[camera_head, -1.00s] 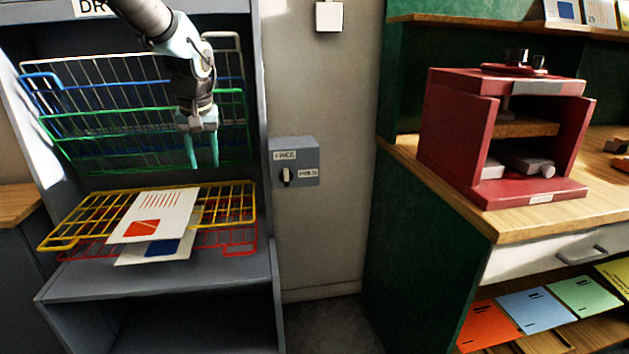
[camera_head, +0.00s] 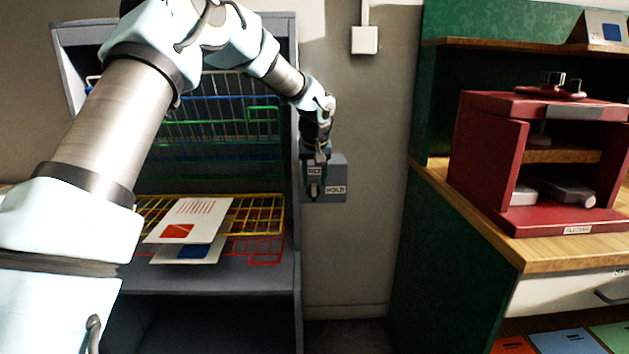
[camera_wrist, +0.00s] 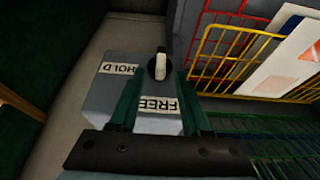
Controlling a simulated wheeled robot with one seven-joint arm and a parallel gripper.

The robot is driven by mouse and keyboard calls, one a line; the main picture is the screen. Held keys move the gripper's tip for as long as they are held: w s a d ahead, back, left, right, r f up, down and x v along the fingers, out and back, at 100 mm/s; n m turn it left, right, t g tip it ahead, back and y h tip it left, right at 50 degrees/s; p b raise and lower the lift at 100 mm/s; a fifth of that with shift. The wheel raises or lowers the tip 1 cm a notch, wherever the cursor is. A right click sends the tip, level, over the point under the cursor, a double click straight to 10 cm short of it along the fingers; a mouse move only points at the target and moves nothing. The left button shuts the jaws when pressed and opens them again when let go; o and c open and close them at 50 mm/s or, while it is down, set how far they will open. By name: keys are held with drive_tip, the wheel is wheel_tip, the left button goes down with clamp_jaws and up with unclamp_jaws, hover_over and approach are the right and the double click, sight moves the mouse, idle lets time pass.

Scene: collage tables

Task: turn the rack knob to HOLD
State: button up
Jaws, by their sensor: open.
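The grey knob box (camera_head: 337,168) is mounted beside the drying rack. Its dark round knob (camera_head: 314,190) has a white pointer bar, seen clearly in the wrist view (camera_wrist: 159,66). The bar lies in line with the FREE label (camera_wrist: 158,106); the HOLD label (camera_wrist: 119,69) is off to one side. My gripper (camera_wrist: 157,80) is open in front of the box, its two green fingers apart on either side of the FREE label, tips close to the knob. Whether they touch it I cannot tell. In the head view my gripper (camera_head: 317,165) partly covers the box.
The rack's yellow shelf (camera_head: 270,208) holds printed sheets (camera_head: 190,218); blue and green wire shelves are folded up behind. A red press (camera_head: 490,160) stands on the wooden counter at right. Bare wall and a white switch box (camera_head: 364,40) lie between them.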

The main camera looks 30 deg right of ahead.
drive_tip(key=shift+x, duration=0.9)
drive_tip(key=shift+c, duration=0.3)
drive_tip(key=shift+a, duration=0.1)
clamp_jaws()
